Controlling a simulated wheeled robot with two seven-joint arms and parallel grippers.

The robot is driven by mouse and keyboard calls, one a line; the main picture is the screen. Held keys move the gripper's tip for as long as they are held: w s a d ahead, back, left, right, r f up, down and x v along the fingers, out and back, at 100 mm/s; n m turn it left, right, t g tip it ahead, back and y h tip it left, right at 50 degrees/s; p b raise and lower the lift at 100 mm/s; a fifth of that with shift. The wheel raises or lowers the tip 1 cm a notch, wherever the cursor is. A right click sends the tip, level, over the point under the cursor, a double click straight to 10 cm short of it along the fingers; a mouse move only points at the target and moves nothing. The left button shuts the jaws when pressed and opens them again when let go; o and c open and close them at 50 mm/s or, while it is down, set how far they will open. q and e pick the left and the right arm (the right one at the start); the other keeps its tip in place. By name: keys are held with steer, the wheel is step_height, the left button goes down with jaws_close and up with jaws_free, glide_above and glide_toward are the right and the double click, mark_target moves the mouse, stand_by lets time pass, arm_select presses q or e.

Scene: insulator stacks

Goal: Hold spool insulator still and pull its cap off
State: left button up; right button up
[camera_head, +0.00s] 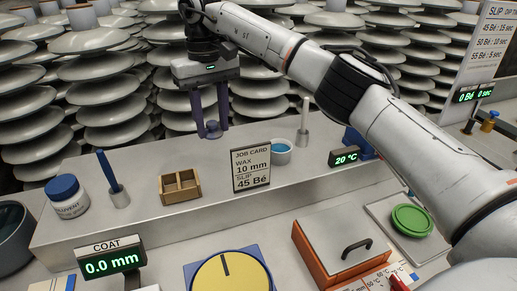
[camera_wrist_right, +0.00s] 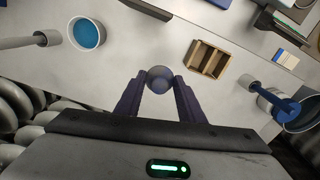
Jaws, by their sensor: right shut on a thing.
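My right gripper (camera_head: 211,132) hangs from the arm above the back shelf. It is shut on a small dark round piece (camera_head: 213,127), which also shows between the fingertips in the right wrist view (camera_wrist_right: 159,79). I cannot tell whether this piece is the cap or the spool insulator. No other part that I can clearly name as the spool insulator shows. My left gripper is in neither view.
On the shelf are a white jar with blue lid (camera_head: 67,195), a wooden box (camera_head: 180,187), a job card (camera_head: 251,169) and a blue-filled cup (camera_head: 281,151). In front stand a yellow dial (camera_head: 224,277) and an orange-sided box (camera_head: 332,250). Insulator stacks (camera_head: 110,100) fill the back.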

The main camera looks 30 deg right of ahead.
mark_target(217, 171)
steer(key=shift+w+a+f, duration=0.1)
steer(key=shift+f, duration=0.2)
steer(key=shift+f+n, duration=0.3)
steer(key=shift+f, duration=0.05)
step_height(217, 171, down, 9)
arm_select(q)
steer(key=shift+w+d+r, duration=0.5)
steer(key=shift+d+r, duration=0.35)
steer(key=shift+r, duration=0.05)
arm_select(e)
steer(key=shift+f, duration=0.2)
steer(key=shift+f, duration=0.1)
steer(key=shift+f, duration=0.15)
steer(key=o, duration=1.2)
